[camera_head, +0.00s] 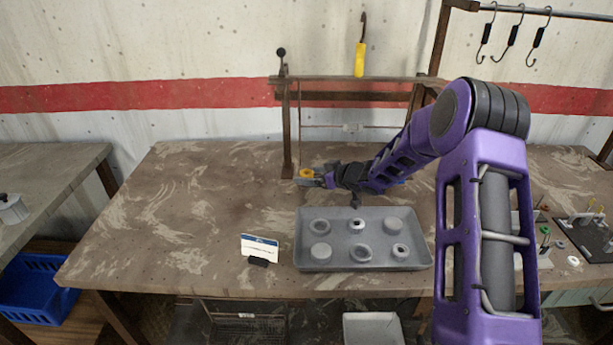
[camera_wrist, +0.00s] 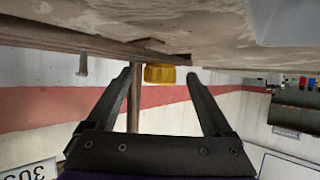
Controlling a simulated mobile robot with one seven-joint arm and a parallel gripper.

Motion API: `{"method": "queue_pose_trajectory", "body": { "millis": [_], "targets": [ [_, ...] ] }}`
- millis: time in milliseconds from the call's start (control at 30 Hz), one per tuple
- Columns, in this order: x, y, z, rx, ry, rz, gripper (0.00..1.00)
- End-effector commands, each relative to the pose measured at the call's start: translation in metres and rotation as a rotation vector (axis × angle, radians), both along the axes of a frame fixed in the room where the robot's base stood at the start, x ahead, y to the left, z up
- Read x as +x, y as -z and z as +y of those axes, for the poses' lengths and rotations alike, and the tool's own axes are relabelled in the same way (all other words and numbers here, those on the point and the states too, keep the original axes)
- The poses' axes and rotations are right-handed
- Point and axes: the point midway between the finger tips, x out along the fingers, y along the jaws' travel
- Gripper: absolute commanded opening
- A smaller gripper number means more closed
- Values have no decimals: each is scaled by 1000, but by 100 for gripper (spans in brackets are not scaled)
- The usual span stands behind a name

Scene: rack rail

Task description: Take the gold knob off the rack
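The gold knob (camera_head: 306,172) shows in the head view at the tip of my gripper, near the foot of the left post of the brown rack (camera_head: 287,130). In the wrist view the gold knob (camera_wrist: 160,73) sits between the two dark fingertips of my gripper (camera_wrist: 159,74), with a visible gap on each side. My gripper (camera_head: 314,178) is open and reaches in from the right in the head view. I cannot tell what the knob is attached to. My own arm hides the rack's lower right part.
A grey tray (camera_head: 330,266) with several round pieces lies in front of my gripper. A small card (camera_head: 260,247) stands left of it. A yellow-handled tool (camera_head: 360,60) is above the rack. The table's left part is clear.

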Motion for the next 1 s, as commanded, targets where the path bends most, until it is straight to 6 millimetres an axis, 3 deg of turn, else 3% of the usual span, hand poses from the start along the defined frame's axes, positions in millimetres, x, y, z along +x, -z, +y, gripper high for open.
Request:
{"method": "queue_pose_trajectory", "body": {
  "millis": [67,467,767,1000],
  "targets": [
    [0,0,0,0,0,0,71],
    [0,0,0,0,0,0,0],
    [0,-5,0,0,-1,-3,0],
    [0,-48,0,-1,-1,-6,0]
  ]
}}
